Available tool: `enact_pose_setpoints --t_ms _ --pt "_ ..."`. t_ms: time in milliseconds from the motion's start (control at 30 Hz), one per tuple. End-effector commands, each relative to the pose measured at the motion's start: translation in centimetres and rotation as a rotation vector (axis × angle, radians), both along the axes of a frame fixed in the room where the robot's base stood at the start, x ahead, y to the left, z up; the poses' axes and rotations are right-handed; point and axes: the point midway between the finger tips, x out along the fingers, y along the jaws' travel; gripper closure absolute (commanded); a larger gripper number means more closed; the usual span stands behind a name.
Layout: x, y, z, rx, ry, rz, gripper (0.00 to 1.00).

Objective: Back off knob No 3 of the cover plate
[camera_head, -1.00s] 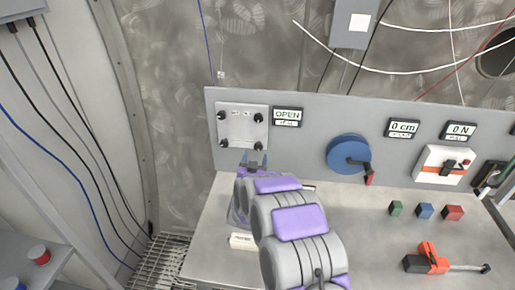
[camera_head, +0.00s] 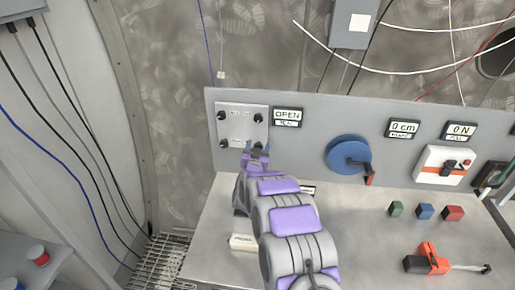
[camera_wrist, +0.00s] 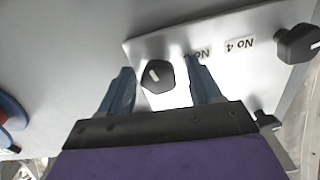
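The cover plate (camera_head: 241,127) is a pale square plate on the upright panel, with a black knob at each corner. My gripper (camera_head: 255,149) is at its lower right knob in the head view and partly hides it. In the wrist view, which is turned over, this knob (camera_wrist: 157,76) lies between the two blue fingertips of my gripper (camera_wrist: 160,66). The fingers are open, with a gap on both sides of the knob. The label beside it is partly hidden by a finger. The label No 4 (camera_wrist: 239,47) belongs near another knob (camera_wrist: 298,44).
A display (camera_head: 287,116) reading OPEN is right of the plate. A blue wheel (camera_head: 347,154) with a handle is further right on the panel. A white block (camera_head: 243,242) lies on the bench beside my arm. Coloured cubes (camera_head: 425,211) and an orange tool (camera_head: 433,259) lie to the right.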

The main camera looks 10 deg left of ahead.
Motion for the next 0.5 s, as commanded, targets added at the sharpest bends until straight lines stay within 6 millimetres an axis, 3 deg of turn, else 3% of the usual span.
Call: enact_pose_setpoints --t_ms 67,500 --pt "0.00 0.00 -0.01 0.000 0.000 0.000 0.45" --pt "-0.02 0.07 0.06 0.000 -0.001 0.001 0.87"
